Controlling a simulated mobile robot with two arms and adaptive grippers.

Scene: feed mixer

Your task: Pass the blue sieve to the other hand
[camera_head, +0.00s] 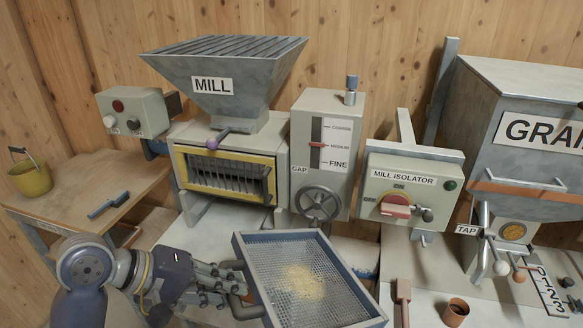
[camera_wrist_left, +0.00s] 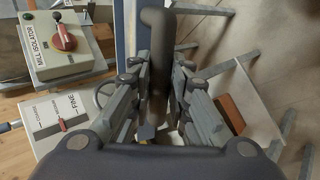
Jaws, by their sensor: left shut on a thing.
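The blue sieve (camera_head: 243,258) is a rectangular tray with a blue frame and a wire mesh bottom. A small heap of yellowish meal (camera_head: 303,282) lies near the middle of its mesh. My left gripper (camera_head: 232,284) comes in from the left and is shut on the sieve's dark handle, holding the sieve out in front of the mill. In the left wrist view the handle (camera_wrist_left: 156,60) stands between the fingers of the gripper (camera_wrist_left: 155,95), and part of the blue frame (camera_wrist_left: 119,32) shows beyond. My right gripper is in neither view.
The mill (camera_head: 230,150) stands behind the sieve, with a handwheel (camera_head: 318,203) to its right. The mill isolator (camera_head: 408,190) and grain hopper (camera_head: 520,130) are further right. A brown cup (camera_head: 456,312) stands on the bench. A yellow bucket (camera_head: 30,177) and blue-handled tool (camera_head: 108,206) rest on the left table.

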